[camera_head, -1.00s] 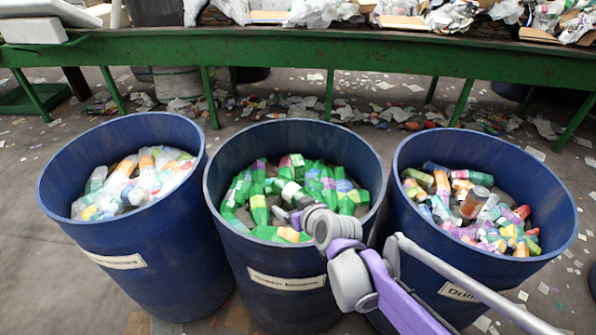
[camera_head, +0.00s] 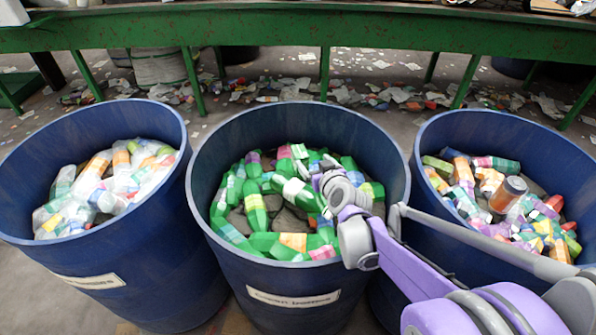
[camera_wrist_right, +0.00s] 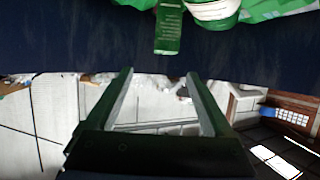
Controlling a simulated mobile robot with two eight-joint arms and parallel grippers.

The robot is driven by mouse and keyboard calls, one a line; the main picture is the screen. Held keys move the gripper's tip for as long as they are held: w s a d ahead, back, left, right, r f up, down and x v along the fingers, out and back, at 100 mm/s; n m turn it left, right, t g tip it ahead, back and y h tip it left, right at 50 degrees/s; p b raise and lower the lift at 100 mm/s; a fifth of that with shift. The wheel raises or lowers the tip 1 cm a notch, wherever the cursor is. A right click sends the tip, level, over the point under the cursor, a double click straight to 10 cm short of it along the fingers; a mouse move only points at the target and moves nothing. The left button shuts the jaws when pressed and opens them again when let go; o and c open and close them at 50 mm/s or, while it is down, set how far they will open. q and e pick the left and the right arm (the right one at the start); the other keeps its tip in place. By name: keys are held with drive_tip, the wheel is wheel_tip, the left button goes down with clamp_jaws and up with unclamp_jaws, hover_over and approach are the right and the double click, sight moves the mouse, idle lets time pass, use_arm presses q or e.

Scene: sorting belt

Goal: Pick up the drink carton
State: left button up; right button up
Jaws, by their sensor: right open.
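My right arm reaches over the right side of the middle blue bin (camera_head: 300,255), which holds green bottles (camera_head: 256,212). In the wrist view my right gripper (camera_wrist_right: 157,85) is open, with nothing between its fingers. Beyond its fingertips is a dark blue bin wall (camera_wrist_right: 60,45). I cannot tell for certain whether the green piece is the drink carton. My left gripper is not in view.
The left blue bin (camera_head: 140,285) holds pale, clear bottles. The right blue bin (camera_head: 435,150) holds mixed colourful packages and a dark brown bottle (camera_head: 507,194). A green belt frame (camera_head: 300,32) stands behind. Litter covers the floor under it.

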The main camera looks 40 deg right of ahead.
sight(301, 155)
drive_tip(key=x, duration=0.3)
drive_tip(key=f+b+x, duration=0.1)
drive_tip(key=x, duration=0.2)
drive_tip(key=shift+s+a+f, duration=0.1)
drive_tip(key=x, duration=0.2)
drive_tip(key=b+x, duration=0.1)
drive_tip(key=x, duration=0.2)
drive_tip(key=shift+w+a+b, duration=0.2)
drive_tip(key=shift+w+b, duration=0.2)
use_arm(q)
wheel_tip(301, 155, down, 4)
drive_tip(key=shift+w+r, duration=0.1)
use_arm(e)
drive_tip(key=shift+c, duration=0.3)
clamp_jaws()
